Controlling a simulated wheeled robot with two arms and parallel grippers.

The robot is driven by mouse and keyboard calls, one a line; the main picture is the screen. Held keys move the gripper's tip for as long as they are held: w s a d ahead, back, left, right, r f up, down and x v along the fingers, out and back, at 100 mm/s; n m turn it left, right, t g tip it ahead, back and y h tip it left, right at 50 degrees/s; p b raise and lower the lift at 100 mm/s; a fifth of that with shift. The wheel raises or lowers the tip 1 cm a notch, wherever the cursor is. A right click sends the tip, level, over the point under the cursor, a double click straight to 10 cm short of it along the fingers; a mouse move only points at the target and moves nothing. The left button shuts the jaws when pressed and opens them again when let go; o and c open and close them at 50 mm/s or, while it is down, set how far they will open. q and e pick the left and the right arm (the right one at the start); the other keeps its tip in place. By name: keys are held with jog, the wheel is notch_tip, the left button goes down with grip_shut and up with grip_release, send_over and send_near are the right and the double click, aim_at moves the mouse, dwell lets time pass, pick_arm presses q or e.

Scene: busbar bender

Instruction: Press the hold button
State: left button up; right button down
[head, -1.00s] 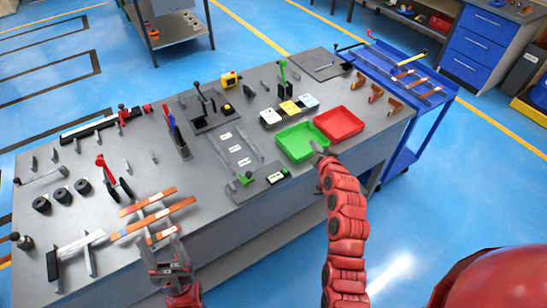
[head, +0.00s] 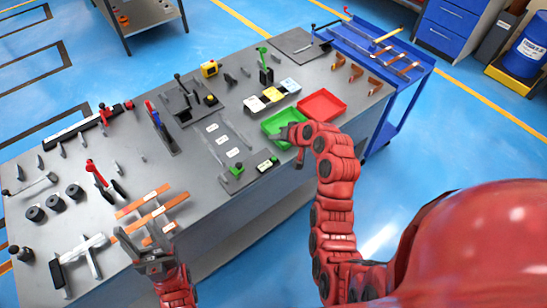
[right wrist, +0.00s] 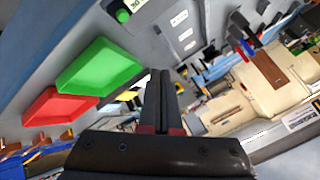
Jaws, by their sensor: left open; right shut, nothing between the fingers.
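No label reading "hold" can be made out. A box with white, yellow and pale-blue blocks (head: 272,95) stands behind the green tray. A yellow box with a dark top (head: 209,69) stands further back. My right gripper (head: 285,131) is shut and empty above the green tray; its closed fingers show in the right wrist view (right wrist: 160,88). My left gripper (head: 155,258) is open near the front-left edge.
The green tray (head: 271,128) and red tray (head: 322,105) lie at the bench's right front. Copper-coloured bars (head: 152,202) lie near my left gripper. Levers stand along the bench, including a green one (head: 263,57) and a red one (head: 95,172). A blue cart (head: 372,100) adjoins the right end.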

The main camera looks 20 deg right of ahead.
jog(key=b, duration=0.3)
send_over(276, 162)
notch_tip(276, 162, down, 8)
jog(key=shift+r, duration=0.1)
jog(key=shift+f+b, duration=0.35)
jog(key=shift+f, duration=0.15)
dwell(1.5)
jog(key=shift+f+b, duration=0.35)
jog(key=shift+b, duration=0.05)
jog(key=shift+f+b, duration=0.5)
jog(key=shift+f, duration=0.05)
dwell(0.6)
jog(key=shift+r, duration=0.1)
jog(key=shift+r+p, duration=0.35)
jog(key=shift+r, duration=0.5)
